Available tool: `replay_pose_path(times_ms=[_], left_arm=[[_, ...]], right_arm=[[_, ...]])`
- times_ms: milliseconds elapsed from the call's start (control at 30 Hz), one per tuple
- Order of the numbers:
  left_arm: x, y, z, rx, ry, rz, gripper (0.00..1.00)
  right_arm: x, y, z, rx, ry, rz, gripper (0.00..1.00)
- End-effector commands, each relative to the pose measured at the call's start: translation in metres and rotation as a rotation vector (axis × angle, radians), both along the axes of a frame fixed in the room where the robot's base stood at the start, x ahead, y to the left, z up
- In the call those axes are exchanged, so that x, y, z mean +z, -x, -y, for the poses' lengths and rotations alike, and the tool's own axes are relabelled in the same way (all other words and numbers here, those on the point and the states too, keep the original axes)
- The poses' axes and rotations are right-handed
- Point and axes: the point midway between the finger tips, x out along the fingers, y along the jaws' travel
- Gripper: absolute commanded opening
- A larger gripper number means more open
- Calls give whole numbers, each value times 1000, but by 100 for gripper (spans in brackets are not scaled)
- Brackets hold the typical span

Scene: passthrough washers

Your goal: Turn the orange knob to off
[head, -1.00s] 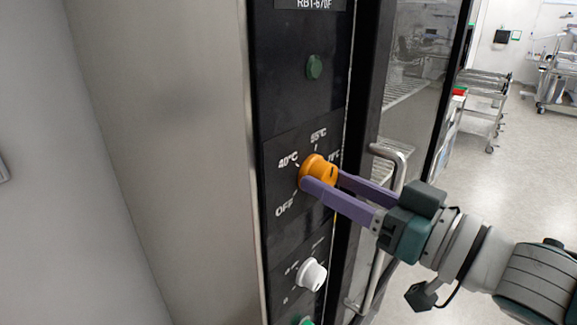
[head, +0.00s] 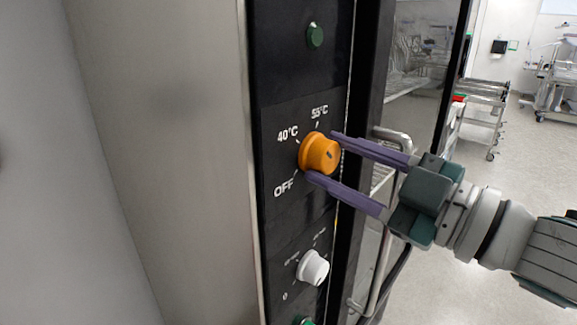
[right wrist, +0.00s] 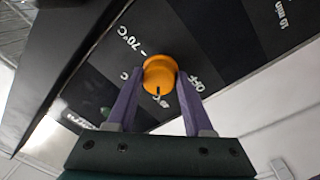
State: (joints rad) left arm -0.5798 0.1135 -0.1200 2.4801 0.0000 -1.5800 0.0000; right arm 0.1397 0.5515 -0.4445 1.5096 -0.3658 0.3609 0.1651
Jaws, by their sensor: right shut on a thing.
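The orange knob (head: 319,154) sits on the black control panel (head: 283,220), with the labels OFF, 40°C and 55°C around it. My right gripper (head: 322,155) has its purple fingers on the knob, one at its upper right side and one at its lower side. In the right wrist view the knob (right wrist: 159,72) sits between the two fingertips (right wrist: 158,76). A dark mark on its face there points toward the 40°C label, with OFF to the right of it. My left gripper is out of view.
A white knob (head: 313,267) is below the orange one, and a green button (head: 314,35) is above. A metal door handle (head: 385,215) stands close beside my right gripper. A cart (head: 482,115) is farther back on open floor.

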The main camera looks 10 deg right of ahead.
Motion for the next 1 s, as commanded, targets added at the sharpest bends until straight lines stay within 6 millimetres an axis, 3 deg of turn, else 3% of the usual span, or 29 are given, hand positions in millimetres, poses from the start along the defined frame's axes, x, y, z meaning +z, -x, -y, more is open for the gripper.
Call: replay_pose_path(times_ms=[1000], left_arm=[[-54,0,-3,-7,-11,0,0]], right_arm=[[0,-2,2,-1,757,592,0]])
